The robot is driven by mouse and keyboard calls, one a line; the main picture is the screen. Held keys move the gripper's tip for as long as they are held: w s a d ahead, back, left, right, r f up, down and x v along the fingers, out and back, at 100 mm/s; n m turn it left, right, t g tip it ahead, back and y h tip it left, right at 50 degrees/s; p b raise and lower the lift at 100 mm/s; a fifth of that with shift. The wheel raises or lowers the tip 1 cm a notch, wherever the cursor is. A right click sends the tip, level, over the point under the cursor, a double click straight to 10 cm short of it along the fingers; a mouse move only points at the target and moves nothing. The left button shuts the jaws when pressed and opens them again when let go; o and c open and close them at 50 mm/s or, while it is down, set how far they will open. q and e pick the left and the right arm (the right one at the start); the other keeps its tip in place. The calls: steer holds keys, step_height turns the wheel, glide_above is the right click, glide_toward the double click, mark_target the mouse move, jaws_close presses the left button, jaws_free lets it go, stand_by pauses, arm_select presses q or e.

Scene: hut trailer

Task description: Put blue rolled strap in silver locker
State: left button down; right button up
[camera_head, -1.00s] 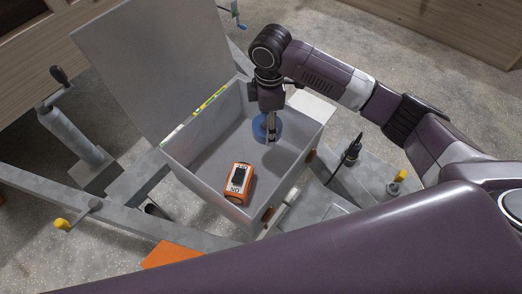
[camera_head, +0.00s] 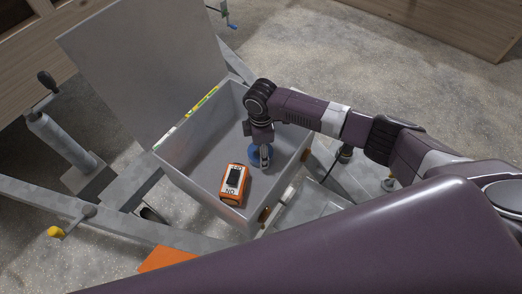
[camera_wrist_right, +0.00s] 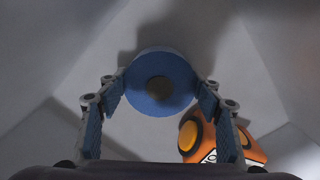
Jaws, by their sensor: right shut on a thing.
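The silver locker (camera_head: 186,160) is an open grey box with its lid (camera_head: 140,75) standing up at the back left. The blue rolled strap (camera_head: 254,153) is inside the box, below the rim. My right gripper (camera_head: 264,157) reaches down into the box and is shut on the strap. In the right wrist view the strap (camera_wrist_right: 160,68) is a round blue roll with a dark centre, held between the two fingers (camera_wrist_right: 157,105). Whether it touches the floor of the box is unclear. My left gripper is not in view.
An orange device with a black and white face (camera_head: 234,186) lies in the box near the front; it also shows in the right wrist view (camera_wrist_right: 205,138). Trailer frame bars (camera_head: 105,215) and a jack post (camera_head: 62,140) stand left of the box.

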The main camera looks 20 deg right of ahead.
steer(key=o, duration=1.4)
steer(key=shift+o, duration=0.2)
step_height(320, 180, up, 12)
